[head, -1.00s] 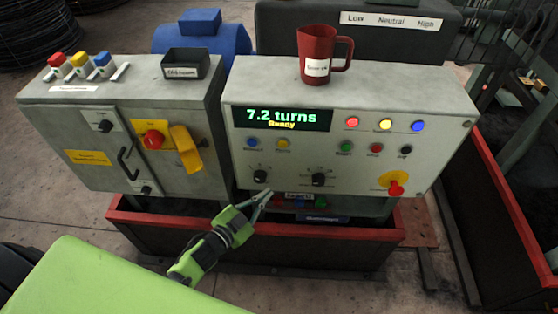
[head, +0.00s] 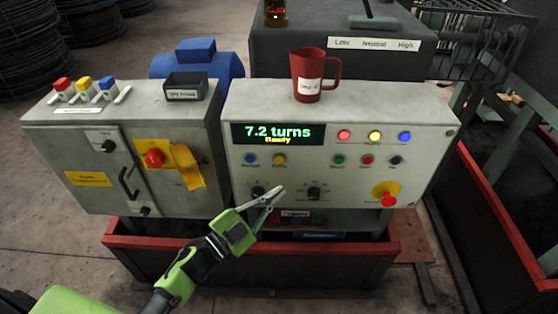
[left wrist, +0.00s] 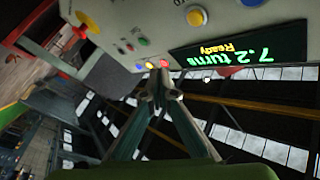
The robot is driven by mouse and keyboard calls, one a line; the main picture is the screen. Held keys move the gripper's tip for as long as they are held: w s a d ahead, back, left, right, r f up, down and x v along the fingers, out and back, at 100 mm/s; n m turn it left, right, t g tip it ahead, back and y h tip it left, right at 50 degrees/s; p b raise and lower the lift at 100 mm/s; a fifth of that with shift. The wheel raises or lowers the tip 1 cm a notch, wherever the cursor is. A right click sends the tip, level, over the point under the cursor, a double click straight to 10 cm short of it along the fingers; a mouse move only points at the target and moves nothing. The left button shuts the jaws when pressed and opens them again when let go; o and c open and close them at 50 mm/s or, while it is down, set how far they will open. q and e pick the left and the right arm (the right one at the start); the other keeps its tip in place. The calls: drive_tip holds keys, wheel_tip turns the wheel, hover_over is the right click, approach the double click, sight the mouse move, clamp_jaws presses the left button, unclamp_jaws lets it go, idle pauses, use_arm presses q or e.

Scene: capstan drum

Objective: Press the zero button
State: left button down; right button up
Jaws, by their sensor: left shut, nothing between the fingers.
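The control panel (head: 340,110) faces me, with a display (head: 278,133) reading "7.2 turns" and "Ready". A blue button (head: 250,160) and a yellow button (head: 279,160) sit under the display. A green button (head: 339,160), a red button (head: 367,160) and a black button (head: 395,161) sit to the right. Their labels are too small to read surely, so I cannot tell which is zero. My left gripper (head: 279,192) is shut and empty, in front of the panel's lower left knob area. In the left wrist view its fingertips (left wrist: 158,75) point toward the panel. My right gripper is not in view.
Lamps in red (head: 344,135), yellow and blue top the panel's right half. A red mug (head: 307,85) stands on the panel. A red emergency button (head: 387,198) is at lower right. A grey cabinet (head: 60,150) stands left. A red-rimmed trough (head: 220,262) lies below.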

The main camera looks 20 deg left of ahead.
sight(279, 159)
use_arm(q)
drive_tip(key=shift+w+a+b, duration=0.4)
drive_tip(key=shift+w, duration=0.95)
drive_tip(key=shift+w+a+b, duration=0.4)
drive_tip(key=shift+w+b, duration=0.05)
drive_tip(key=shift+w, duration=0.95)
drive_tip(key=shift+w+a+b, duration=0.4)
drive_tip(key=shift+w, duration=0.95)
drive_tip(key=shift+w, duration=0.15)
drive_tip(key=shift+w+a, duration=0.1)
drive_tip(key=shift+w, duration=0.2)
drive_tip(key=shift+w+a, duration=0.1)
drive_tip(key=shift+w, duration=0.25)
drive_tip(key=shift+s+d, duration=0.2)
drive_tip(key=shift+s, duration=0.6)
drive_tip(key=shift+p, duration=0.3)
